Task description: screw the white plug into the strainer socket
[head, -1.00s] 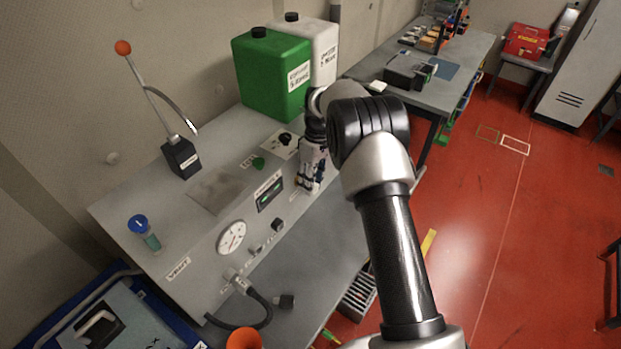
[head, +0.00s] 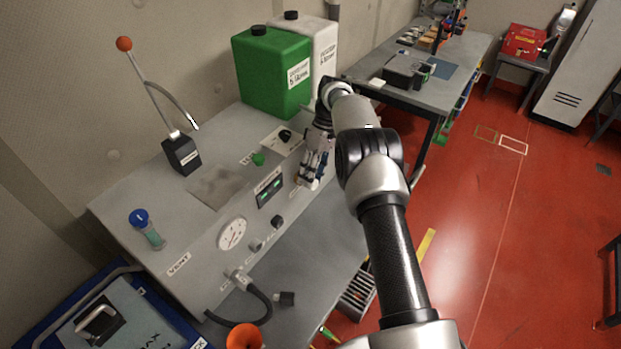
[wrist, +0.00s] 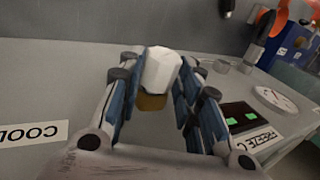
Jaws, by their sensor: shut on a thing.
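My gripper (head: 311,182) is low over the right end of the grey bench panel, beside its front face. In the wrist view its blue-padded fingers (wrist: 157,85) are closed around the white plug (wrist: 162,68), a faceted white piece. A tan or brass-coloured part (wrist: 152,102) shows just below the white piece, between the fingers; I cannot tell whether it belongs to the plug. In the head view the plug is too small and covered by the fingers to make out clearly. I cannot pick out the strainer socket in either view.
A green canister (head: 272,75) and a white canister (head: 322,60) stand behind the gripper. A lit display (head: 270,188), a round gauge (head: 232,233) and knobs are on the panel to its left. An orange-knobbed lever (head: 182,153) stands farther left. The grey ledge below is mostly clear.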

